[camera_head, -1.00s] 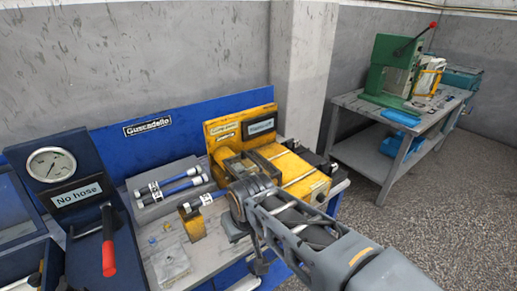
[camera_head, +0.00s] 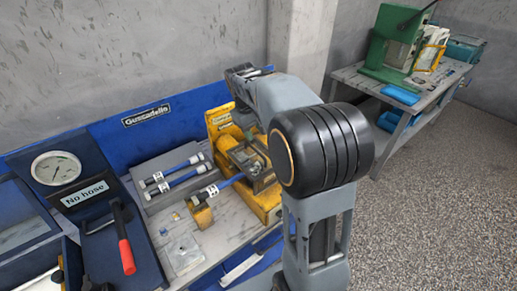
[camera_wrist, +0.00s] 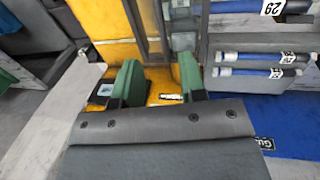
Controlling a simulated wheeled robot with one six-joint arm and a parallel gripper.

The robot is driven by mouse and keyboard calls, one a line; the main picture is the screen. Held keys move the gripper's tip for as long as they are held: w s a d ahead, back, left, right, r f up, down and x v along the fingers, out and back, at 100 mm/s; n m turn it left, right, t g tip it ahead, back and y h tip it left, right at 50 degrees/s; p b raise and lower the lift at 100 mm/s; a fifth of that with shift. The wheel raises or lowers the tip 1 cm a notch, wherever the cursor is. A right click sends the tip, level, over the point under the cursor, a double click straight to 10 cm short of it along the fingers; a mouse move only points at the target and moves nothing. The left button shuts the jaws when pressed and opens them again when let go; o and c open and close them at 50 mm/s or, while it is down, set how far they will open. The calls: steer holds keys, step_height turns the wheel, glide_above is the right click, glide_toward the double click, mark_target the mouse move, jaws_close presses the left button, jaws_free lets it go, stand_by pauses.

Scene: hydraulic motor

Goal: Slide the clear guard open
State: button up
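The clear guard (camera_head: 250,158) is a see-through box in a dark frame on the yellow machine (camera_head: 262,205). It is partly hidden behind my arm in the head view. In the wrist view, the guard's grey frame and clear pane (camera_wrist: 153,30) show at the top middle, beyond my fingers. My gripper (camera_wrist: 157,78) is open, with its two green fingers apart and nothing gripped between them. The machine's yellow back plate (camera_wrist: 115,30) lies below and beyond them. I cannot tell whether a finger touches it.
Blue hoses (camera_head: 172,172) lie on a grey rack left of the machine. A gauge stand (camera_head: 58,170) with a red-handled lever (camera_head: 125,255) is further left. A blue backboard (camera_head: 105,140) rises behind the bench. A second bench (camera_head: 390,98) stands at the right.

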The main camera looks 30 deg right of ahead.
mark_target(259, 152)
steer(key=f, duration=0.3)
steer(key=d+f, duration=0.1)
steer(key=f, duration=0.5)
steer(key=shift+w+d+f+p, duration=0.15)
steer(key=shift+d+f+p, duration=0.1)
steer(key=shift+d+p, duration=0.15)
steer(key=shift+c, duration=0.5)
jaws_close()
